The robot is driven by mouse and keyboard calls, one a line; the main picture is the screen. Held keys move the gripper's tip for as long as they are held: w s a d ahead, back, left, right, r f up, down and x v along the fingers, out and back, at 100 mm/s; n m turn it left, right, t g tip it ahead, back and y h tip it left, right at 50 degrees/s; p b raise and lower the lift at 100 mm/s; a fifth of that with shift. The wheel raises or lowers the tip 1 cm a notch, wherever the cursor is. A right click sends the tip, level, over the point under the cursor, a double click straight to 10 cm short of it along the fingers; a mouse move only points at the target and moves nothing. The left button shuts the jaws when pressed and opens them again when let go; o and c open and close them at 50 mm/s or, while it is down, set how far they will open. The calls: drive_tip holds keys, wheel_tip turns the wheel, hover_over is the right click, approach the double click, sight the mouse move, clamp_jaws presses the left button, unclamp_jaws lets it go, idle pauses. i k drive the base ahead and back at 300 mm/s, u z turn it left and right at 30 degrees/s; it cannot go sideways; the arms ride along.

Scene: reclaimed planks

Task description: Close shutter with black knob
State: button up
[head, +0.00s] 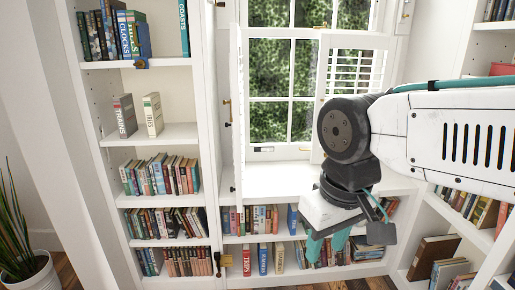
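A white shutter (237,110) stands swung open at the left side of the window, seen nearly edge-on. Small dark spots show along its left side; I cannot tell for sure which is a black knob. A second white louvred shutter (352,68) covers the right part of the window, partly hidden by my arm. A small brass-coloured fitting shows near its upper left corner. My gripper (327,247) points down in front of the low shelves, right of the left shutter and below the sill. Its teal fingers are apart, with nothing visible between them.
A white bookcase (160,84) with several rows of books stands left of the window. The white sill (275,180) is bare, with low bookshelves beneath. More shelves (470,222) stand at the right. A potted plant (30,272) is at the lower left.

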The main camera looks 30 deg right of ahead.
sight(237, 105)
drive_tip(key=z, duration=2.2)
drive_tip(key=k, duration=1.3)
drive_tip(key=u, duration=1.55)
drive_tip(key=i, duration=1.8)
drive_tip(key=z, duration=0.1)
